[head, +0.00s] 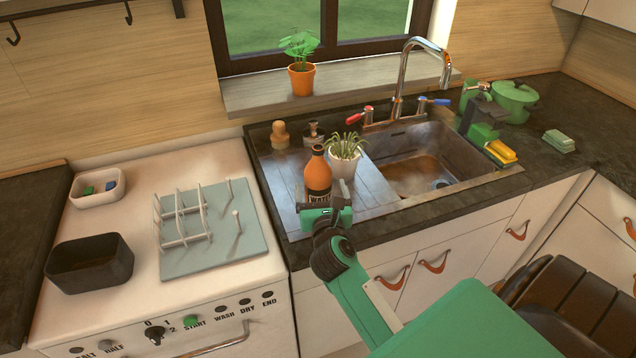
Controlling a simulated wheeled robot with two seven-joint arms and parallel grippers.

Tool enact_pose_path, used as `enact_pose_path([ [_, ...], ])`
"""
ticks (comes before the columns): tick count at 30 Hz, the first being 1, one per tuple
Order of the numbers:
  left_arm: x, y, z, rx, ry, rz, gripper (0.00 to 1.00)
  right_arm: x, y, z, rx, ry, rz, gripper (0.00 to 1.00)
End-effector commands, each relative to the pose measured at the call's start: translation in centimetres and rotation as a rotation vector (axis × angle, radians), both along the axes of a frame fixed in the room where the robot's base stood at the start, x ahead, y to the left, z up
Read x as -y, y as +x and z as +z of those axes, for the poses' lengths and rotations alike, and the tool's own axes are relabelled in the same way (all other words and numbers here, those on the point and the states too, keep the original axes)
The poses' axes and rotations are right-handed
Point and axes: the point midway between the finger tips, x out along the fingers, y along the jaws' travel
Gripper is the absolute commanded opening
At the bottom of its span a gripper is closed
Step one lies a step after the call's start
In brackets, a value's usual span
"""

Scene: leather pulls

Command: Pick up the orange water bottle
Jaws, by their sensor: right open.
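The orange water bottle (318,174) stands upright on the metal drainboard, left of the sink basin. I cannot tell whether the fingers touch the bottle. My left gripper is not in view.
A white pot with a spiky plant (345,165) stands close to the bottle's right. A wooden brush (280,135) is behind. The sink basin (425,165) and tap (405,80) are to the right. A dish rack (205,228) and black tub (90,262) lie left.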

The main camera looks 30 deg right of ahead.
Motion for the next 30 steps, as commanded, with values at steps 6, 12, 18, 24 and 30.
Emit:
enact_pose_path([
  [6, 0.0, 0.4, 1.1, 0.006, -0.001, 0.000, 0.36, 1.0, 2.7, 0.0, 0.002, -0.001, 0.000, 0.86],
  [12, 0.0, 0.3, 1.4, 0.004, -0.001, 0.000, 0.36, 1.9, 4.5, -0.2, 0.000, -0.001, 0.000, 0.86],
  [18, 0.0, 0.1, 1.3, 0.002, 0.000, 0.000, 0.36, 2.0, 4.7, -0.3, 0.001, 0.000, 0.001, 0.86],
  [24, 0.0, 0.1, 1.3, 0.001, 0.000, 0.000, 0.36, 2.0, 4.6, -0.3, 0.000, -0.001, 0.001, 0.55],
  [30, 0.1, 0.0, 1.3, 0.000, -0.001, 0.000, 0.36, 2.0, 4.6, -0.2, 0.003, -0.001, 0.001, 0.29],
])
